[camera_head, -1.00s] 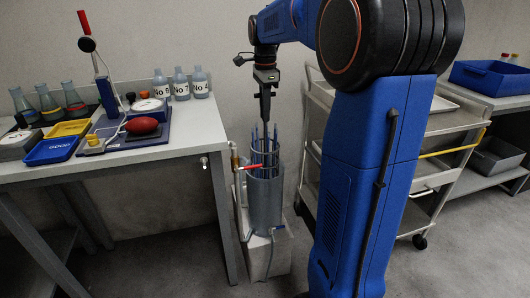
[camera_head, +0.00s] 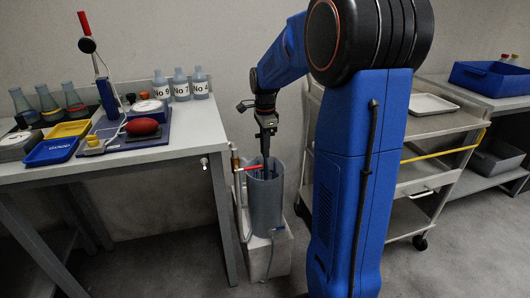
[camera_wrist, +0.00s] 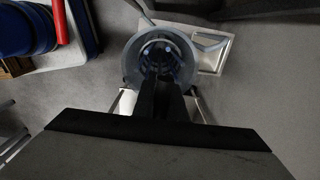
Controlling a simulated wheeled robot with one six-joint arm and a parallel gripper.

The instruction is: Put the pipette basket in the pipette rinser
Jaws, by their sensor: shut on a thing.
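The pipette rinser (camera_head: 266,208) is a grey upright cylinder with an open top, on a white block beside the bench. My gripper (camera_head: 267,158) points straight down at its mouth and is shut on the pipette basket. The basket (camera_wrist: 168,50) is down inside the rinser, with its blue pipettes below the rim, and most of it is hidden by the wall. In the wrist view, my gripper (camera_wrist: 160,95) reaches over the near rim of the rinser (camera_wrist: 131,62). Whether the basket touches the bottom cannot be seen.
A red-handled tap (camera_head: 248,169) and hose stand at the rinser's left rim. The bench (camera_head: 180,140) at left holds bottles, flasks and trays. A metal trolley (camera_head: 440,124) stands to the right. Open floor lies in front.

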